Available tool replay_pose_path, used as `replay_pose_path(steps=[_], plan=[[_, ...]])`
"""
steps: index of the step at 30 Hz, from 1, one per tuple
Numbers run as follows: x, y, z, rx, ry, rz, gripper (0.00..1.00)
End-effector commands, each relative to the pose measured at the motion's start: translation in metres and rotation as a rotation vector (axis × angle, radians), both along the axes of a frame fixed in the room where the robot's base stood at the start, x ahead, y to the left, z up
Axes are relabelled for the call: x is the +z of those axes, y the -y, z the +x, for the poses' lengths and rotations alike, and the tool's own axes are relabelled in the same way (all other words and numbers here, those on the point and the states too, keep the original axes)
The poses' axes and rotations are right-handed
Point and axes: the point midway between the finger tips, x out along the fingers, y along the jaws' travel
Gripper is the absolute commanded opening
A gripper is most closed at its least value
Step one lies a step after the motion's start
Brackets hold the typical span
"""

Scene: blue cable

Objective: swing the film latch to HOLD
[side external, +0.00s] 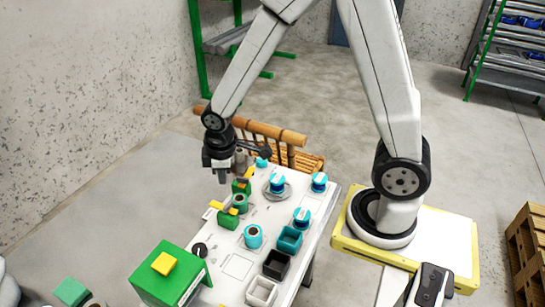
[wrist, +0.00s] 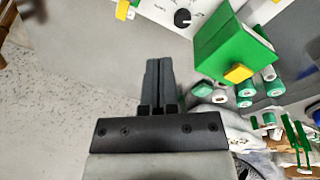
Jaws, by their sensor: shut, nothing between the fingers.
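Yellow lever-like pieces sit on small green blocks at the table's left edge in the side view: one nearer (side external: 216,205), one farther (side external: 248,173). One of them may be the film latch, but I cannot tell which, and no HOLD mark is legible. A yellow piece (wrist: 125,10) is cut by the top edge of the wrist view. My gripper (side external: 223,178) is above the table's left edge, close to these pieces in the picture and apparently above them. In the wrist view its fingers (wrist: 158,66) are together and empty.
A large green box (side external: 165,280) with a yellow button stands at the near end, beside a black dial (side external: 199,249). Cyan-and-white spools (side external: 253,237), a teal bin (side external: 289,240), a black bin (side external: 276,264) and a white bin (side external: 261,291) occupy the table. A bamboo rack (side external: 270,133) stands behind.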

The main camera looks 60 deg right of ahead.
Motion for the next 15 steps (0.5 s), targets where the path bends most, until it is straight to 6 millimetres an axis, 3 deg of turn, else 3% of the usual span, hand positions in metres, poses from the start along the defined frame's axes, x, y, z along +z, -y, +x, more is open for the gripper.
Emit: replay_pose_path(steps=[15], plan=[[-0.057,-0.012,0.061,0.533,-0.138,-0.133,0.00]])
